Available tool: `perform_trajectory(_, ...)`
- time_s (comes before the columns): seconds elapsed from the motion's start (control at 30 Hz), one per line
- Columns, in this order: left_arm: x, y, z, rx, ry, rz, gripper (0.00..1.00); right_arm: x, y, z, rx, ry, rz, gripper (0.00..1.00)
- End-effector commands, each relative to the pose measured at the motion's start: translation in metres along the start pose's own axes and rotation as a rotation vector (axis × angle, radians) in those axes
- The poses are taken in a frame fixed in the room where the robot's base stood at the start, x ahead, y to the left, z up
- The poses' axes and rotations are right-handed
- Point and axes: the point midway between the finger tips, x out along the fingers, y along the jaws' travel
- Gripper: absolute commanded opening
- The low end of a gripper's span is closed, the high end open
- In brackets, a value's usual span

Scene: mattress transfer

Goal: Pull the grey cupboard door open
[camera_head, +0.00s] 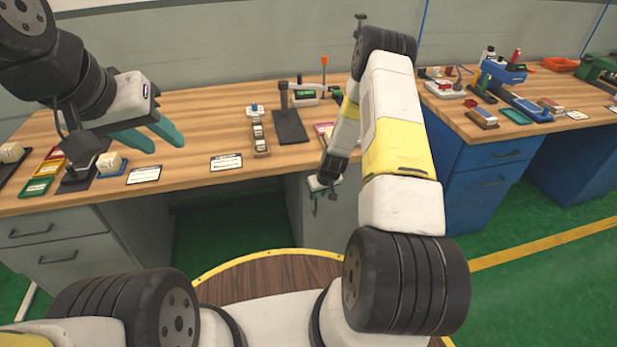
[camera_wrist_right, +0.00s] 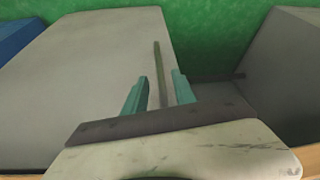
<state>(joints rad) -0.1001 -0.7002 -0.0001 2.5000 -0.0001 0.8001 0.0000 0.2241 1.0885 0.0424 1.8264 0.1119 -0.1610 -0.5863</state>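The grey cupboard (camera_head: 345,212) stands under the wooden bench, partly hidden behind my right arm. In the right wrist view a broad pale grey panel (camera_wrist_right: 100,70), seemingly its door, fills the left side. A thin dark upright bar (camera_wrist_right: 160,72), seemingly the handle, shows at the panel's right part. My right gripper (camera_head: 325,192) is low at the cupboard front. Its teal fingers (camera_wrist_right: 162,80) are apart on either side of the bar, with gaps visible; contact cannot be told. My left gripper (camera_head: 158,135) is open and empty above the left bench.
A grey drawer unit (camera_head: 70,245) stands at left and a blue cabinet (camera_head: 490,185) at right. Green floor (camera_head: 225,225) shows between the grey units.

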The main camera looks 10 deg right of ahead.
Motion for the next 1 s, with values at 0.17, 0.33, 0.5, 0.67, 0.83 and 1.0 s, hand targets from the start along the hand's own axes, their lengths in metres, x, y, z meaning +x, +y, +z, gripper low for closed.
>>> perform_trajectory(0.17,0.0,0.0,0.0,0.0,0.0,0.0,0.36,0.03,-0.001,0.001,-0.001,-0.001,-0.001,0.33)
perform_trajectory(0.33,0.0,0.0,0.0,0.0,0.0,0.0,0.36,0.046,0.0,0.0,0.0,-0.001,-0.001,0.33)
perform_trajectory(0.5,0.0,0.0,0.0,0.0,0.0,0.0,0.36,0.05,0.0,0.0,0.0,-0.001,-0.001,0.33)
perform_trajectory(0.67,0.0,0.0,0.0,0.0,0.0,0.0,0.36,0.05,0.0,0.0,0.0,-0.001,-0.001,0.33)
perform_trajectory(0.83,0.0,0.0,0.0,0.0,0.0,0.0,0.36,0.05,0.0,0.0,0.0,-0.001,-0.001,0.0)
perform_trajectory(1.0,0.0,0.0,0.0,0.0,0.0,0.0,0.36,0.05,0.0,0.0,0.0,-0.001,-0.001,0.0)
